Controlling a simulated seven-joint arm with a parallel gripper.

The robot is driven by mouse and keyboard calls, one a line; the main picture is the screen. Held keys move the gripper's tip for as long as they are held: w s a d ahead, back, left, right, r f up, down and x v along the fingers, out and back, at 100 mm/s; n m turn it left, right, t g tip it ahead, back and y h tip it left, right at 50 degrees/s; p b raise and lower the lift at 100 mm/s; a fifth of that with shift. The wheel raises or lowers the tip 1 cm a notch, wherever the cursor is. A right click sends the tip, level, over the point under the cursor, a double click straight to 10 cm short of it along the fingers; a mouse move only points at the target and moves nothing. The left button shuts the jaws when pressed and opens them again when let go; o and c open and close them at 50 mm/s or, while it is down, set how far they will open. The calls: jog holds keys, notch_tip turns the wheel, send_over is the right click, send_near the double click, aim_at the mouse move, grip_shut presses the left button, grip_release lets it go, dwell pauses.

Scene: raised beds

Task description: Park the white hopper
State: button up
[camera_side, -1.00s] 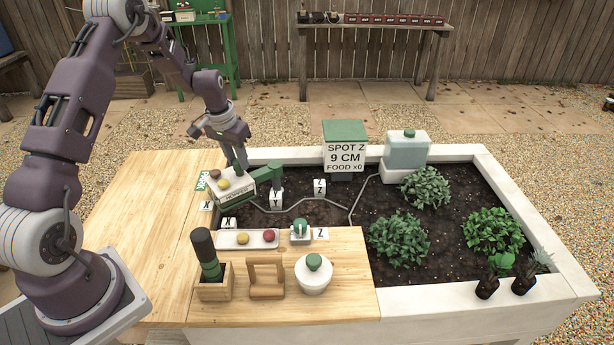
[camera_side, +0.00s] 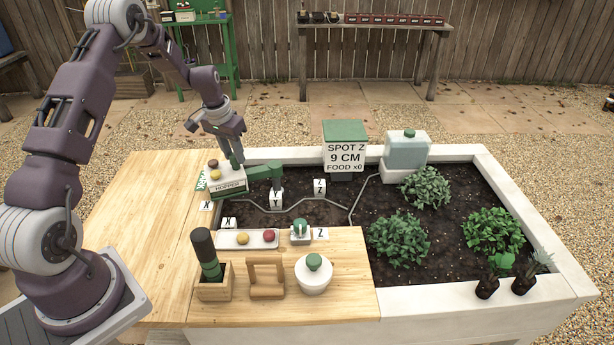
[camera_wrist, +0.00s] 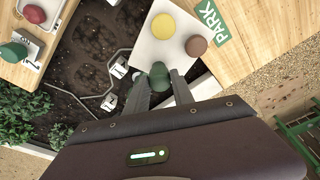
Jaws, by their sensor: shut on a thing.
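The white hopper (camera_side: 229,187), labelled HOPPER, is at the back of the wooden top, beside the green PARK label (camera_side: 201,181). It carries a yellow disc and a brown disc on top, and a green arm (camera_side: 264,171) reaches right from it over the soil. My gripper (camera_side: 236,163) points down, shut on the hopper's green knob. In the wrist view the knob (camera_wrist: 158,73) sits between the fingers, the white hopper top (camera_wrist: 157,48) lies beyond, and the PARK label (camera_wrist: 212,20) is beside it, uncovered. I cannot tell whether the hopper touches the wood.
White marker blocks Y (camera_side: 276,198) and Z (camera_side: 320,188) stand in the bed. A sign box (camera_side: 344,157) reads SPOT Z, 9 CM, FOOD x0.

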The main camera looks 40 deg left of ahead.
jog(key=shift+w+a, duration=0.15)
jog(key=shift+a, duration=0.2)
jog(key=shift+w+a, duration=0.55)
jog(key=shift+a, duration=0.2)
jog(key=shift+w+a, duration=0.4)
jog(key=shift+a, duration=0.05)
jog(key=o, duration=0.7)
